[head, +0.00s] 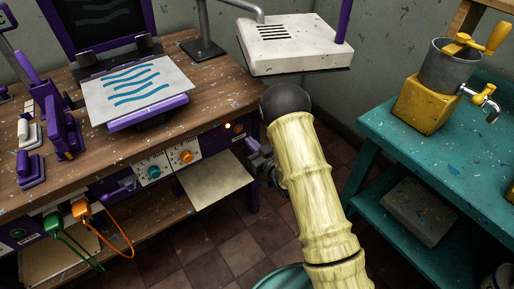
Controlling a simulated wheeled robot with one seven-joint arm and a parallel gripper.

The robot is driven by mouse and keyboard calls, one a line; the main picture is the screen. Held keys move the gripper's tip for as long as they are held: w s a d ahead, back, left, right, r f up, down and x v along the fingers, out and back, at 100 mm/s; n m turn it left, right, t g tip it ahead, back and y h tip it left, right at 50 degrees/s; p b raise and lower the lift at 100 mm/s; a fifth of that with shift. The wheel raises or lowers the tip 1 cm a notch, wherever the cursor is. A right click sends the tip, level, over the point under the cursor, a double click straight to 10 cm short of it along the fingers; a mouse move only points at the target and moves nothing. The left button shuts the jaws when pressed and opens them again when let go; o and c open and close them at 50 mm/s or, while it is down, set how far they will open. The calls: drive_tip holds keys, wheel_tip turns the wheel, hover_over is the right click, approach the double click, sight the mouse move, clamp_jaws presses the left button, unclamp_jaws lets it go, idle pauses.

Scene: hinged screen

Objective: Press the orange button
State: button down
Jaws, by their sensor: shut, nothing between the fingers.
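A small round orange button (239,130) shows on the purple front panel of the wooden bench, near its right end. A tiny bright light is just left of it. Further left on the panel, an orange knob (186,157) sits on a pale dial plate. My gripper (254,150) is dark and partly hidden beside my yellow-sleeved arm. It is close to the right end of the panel, right of and a little below the button in the picture. It is shut and empty. I cannot tell the depth gap between gripper and button.
A teal knob (154,172) is left of the orange one. Green and orange cables hang below plugs at lower left. A printed sheet (140,88) lies on the screen press above. A white box (295,45) overhangs at back right. A teal bench (440,150) stands right.

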sight(240, 130)
drive_tip(key=shift+x, duration=2.1)
drive_tip(key=shift+w+a, duration=0.1)
drive_tip(key=shift+w+a+b, duration=0.2)
drive_tip(key=shift+w+b, duration=0.1)
drive_tip(key=shift+b, duration=0.05)
drive_tip(key=shift+s+d, duration=0.1)
drive_tip(key=shift+s, duration=0.05)
drive_tip(key=shift+p+v, duration=0.4)
drive_tip(key=shift+v, duration=0.95)
drive_tip(key=v, duration=0.6)
drive_tip(key=shift+b, duration=0.4)
drive_tip(key=shift+d, duration=0.1)
